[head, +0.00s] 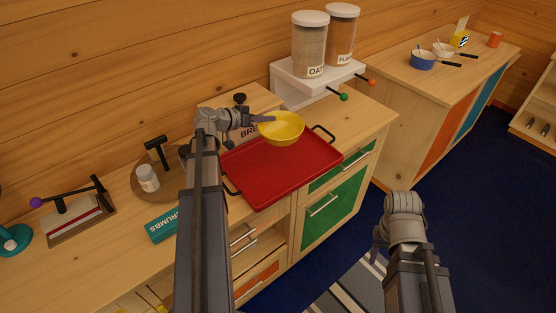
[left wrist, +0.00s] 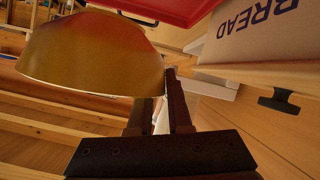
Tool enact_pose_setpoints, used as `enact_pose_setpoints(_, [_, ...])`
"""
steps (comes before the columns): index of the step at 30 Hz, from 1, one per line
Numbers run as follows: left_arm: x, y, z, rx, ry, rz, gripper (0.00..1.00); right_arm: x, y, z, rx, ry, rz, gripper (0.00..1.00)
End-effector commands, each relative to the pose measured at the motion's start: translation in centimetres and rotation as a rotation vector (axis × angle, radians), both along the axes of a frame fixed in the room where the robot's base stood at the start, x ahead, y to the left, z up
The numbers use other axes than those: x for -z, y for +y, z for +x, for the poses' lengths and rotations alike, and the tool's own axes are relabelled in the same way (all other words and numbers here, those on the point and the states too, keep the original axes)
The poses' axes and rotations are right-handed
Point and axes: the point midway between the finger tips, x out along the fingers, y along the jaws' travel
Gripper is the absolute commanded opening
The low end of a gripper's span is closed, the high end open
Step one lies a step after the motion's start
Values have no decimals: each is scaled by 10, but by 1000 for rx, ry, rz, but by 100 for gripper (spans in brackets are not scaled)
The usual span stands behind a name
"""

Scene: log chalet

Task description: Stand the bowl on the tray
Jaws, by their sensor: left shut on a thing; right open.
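The yellow bowl (head: 284,131) is upright over the back part of the red tray (head: 262,182), which lies on the wooden counter. My left gripper (head: 268,120) is shut on the bowl's rim from the left. In the left wrist view the bowl (left wrist: 92,52) is beside the dark fingers (left wrist: 162,115), and a red edge of the tray (left wrist: 170,8) shows at the top. The bowl seems to be held above the tray; the size of the gap is hard to judge. My right gripper (head: 379,245) is open and empty, low in front of the counter.
The bread bin (left wrist: 255,35) is behind the tray. A white shelf (head: 300,82) with oats and flour jars stands at the back. The tray's surface is clear.

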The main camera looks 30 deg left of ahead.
Motion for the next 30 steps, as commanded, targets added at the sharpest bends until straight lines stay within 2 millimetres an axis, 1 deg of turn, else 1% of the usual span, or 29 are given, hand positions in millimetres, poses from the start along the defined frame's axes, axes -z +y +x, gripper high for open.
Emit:
enact_pose_setpoints(4, [3, 0, 0, -2, 0, -1, 0, 4, 0, 0, 0, 0, 0, 50])
enact_pose_setpoints(7, [12, 0, 0, -2, 0, -1, 0, 12, 0, 0, 0, 0, 0, 50])
enact_pose_setpoints(11, [30, 0, 0, -2, 0, -1, 0, 30, 0, 0, 0, 0, 0, 50])
enact_pose_setpoints(15, [53, 0, 0, -2, 0, -1, 0, 53, 0, 0, 0, 0, 0, 50])
enact_pose_setpoints(18, [63, 0, 0, -1, 0, -2, 0, 64, 0, 0, 0, 0, 0, 50])
enact_pose_setpoints(25, [64, 0, 0, -1, 0, -2, 0, 65, 0, 0, 0, 0, 0, 50])
enact_pose_setpoints(28, [72, 0, 0, -1, 0, -2, 0, 72, 0, 0, 0, 0, 0, 50])
enact_pose_setpoints(30, [80, 0, 0, -1, 0, -2, 0, 80, 0, 0, 0, 0, 0, 50])
